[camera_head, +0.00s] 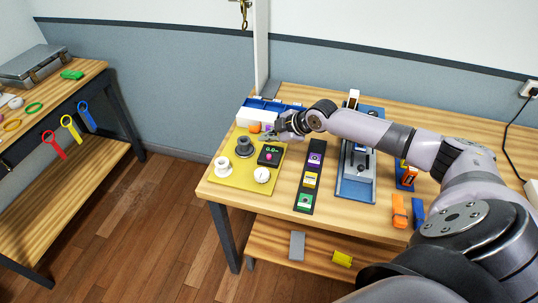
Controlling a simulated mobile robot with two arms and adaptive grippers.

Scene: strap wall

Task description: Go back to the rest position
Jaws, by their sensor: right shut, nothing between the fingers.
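My right arm reaches in from the lower right across the wooden table (232,188). My right gripper (270,136) is shut and empty. It is above the back right part of the yellow board (232,176), close to an orange round thing (255,127). Whether it touches anything there I cannot tell. My left gripper is not in view.
A dark strip with coloured squares (309,184) and a blue-based device (355,188) stand right of the board. Orange (399,211) and blue straps are near the front edge. A second table (40,115) with hanging straps is at left. Floor (160,215) between is clear.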

